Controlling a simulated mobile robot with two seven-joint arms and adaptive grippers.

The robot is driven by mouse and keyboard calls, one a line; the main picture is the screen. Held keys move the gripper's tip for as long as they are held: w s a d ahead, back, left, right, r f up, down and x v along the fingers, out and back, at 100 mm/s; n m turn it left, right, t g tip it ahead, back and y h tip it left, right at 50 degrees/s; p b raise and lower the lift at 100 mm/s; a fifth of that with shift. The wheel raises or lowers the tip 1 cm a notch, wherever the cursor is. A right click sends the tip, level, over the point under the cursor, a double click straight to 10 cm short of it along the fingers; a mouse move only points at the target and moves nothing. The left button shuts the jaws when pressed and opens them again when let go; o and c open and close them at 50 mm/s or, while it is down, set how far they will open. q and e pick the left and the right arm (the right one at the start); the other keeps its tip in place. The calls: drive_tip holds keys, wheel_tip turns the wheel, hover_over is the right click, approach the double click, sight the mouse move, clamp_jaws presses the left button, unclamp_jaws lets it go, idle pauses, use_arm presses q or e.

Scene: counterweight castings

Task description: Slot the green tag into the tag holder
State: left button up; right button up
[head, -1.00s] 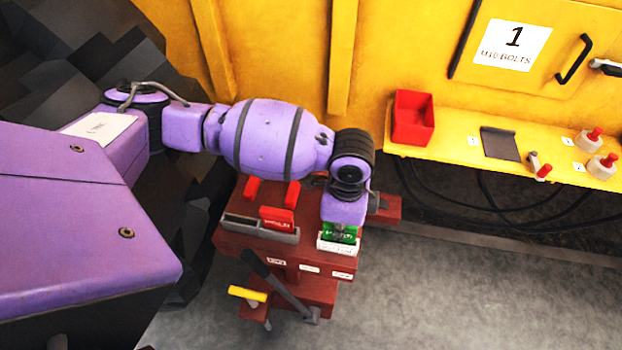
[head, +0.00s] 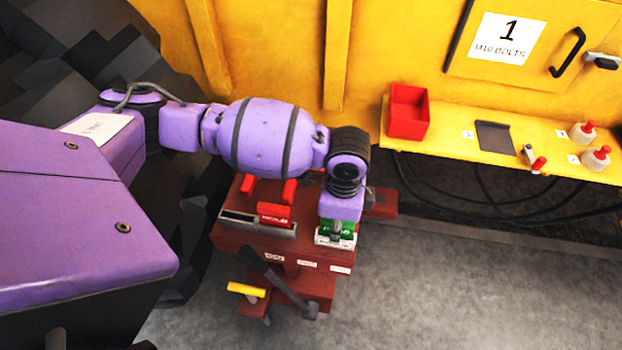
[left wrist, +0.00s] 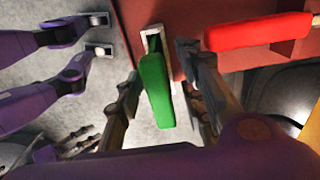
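The green tag (head: 346,227) stands at a small white-fronted tag holder (head: 335,242) on the right corner of the dark red stand. In the left wrist view the green tag (left wrist: 156,88) is upright, with its far end at the pale-rimmed holder (left wrist: 152,39). How deep it sits cannot be told. My left gripper (left wrist: 165,95) is open. Its fingers are on either side of the tag, with a gap on each side. In the head view my left wrist hides part of the tag from above. My right gripper is in neither view.
On the stand, a grey rack (head: 240,219) holds a red tag (head: 274,213). Two red handles lie behind it. A lever (head: 275,283) and a yellow handle (head: 246,292) stick out in front. A red bin (head: 408,112) sits on the yellow shelf (head: 450,140). The floor at right is clear.

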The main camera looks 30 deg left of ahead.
use_arm(q)
drive_tip(key=shift+w+r, duration=0.1)
wheel_tip(320, 180, up, 12)
wheel_tip(320, 180, up, 7)
drive_tip(key=p, duration=0.5)
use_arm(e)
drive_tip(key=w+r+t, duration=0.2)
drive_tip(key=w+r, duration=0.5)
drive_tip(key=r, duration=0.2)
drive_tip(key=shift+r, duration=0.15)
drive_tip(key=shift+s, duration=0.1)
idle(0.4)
